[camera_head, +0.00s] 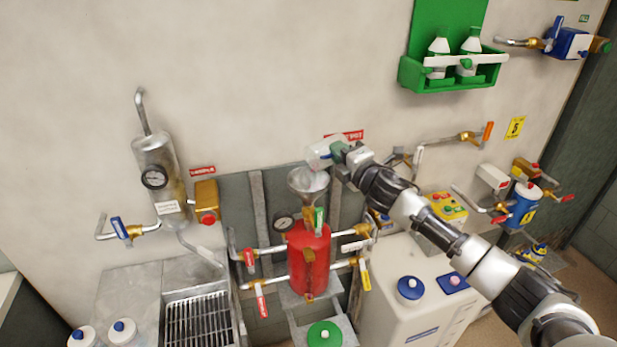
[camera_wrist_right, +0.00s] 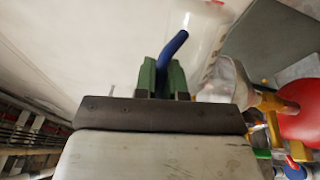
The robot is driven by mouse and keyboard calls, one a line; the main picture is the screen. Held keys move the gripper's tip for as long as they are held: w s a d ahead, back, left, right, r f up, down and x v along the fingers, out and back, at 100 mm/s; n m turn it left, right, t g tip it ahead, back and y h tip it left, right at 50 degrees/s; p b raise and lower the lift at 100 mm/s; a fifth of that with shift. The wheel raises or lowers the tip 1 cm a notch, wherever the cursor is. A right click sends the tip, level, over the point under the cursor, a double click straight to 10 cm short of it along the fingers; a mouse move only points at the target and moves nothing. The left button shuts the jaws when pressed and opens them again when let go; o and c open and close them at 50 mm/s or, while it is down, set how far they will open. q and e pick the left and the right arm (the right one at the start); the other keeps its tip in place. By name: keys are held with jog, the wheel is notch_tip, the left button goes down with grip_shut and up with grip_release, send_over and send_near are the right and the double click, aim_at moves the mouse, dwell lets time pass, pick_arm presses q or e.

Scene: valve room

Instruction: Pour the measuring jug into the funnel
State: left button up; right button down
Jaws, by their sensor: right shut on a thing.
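The funnel stands on top of the red tank (camera_head: 308,252). Part of it also shows in the right wrist view (camera_wrist_right: 238,84), below the jug. My left gripper is not in view.
A gauge (camera_head: 284,222) and pipes with valve levers surround the red tank. A steel cylinder (camera_head: 158,175) hangs on the wall at left, above a grated sink (camera_head: 198,318). A green bottle rack (camera_head: 455,78) hangs above my right arm.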

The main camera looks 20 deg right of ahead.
jog(key=shift+s+a+r+n+p, duration=0.1)
jog(key=shift+a+r+n+p, duration=0.3)
jog(key=shift+n, duration=0.3)
jog(key=shift+f+b, duration=0.35)
jog(key=m, duration=0.1)
jog(key=d+m+b, duration=0.1)
jog(key=m, duration=0.1)
jog(key=d+f+m+b, duration=0.1)
jog(key=shift+w+d+f, duration=0.1)
jog(key=shift+w+d, duration=0.1)
jog(key=shift+w, duration=0.15)
jog(key=w+d+f+m+h, duration=0.1)
jog(key=w+d+f+m, duration=0.2)
jog(key=d+f+m, duration=0.5)
jog(key=shift+d+f+m+h, duration=0.4)
jog(key=shift+d+m, duration=0.55)
jog(key=shift+m, duration=4.05)
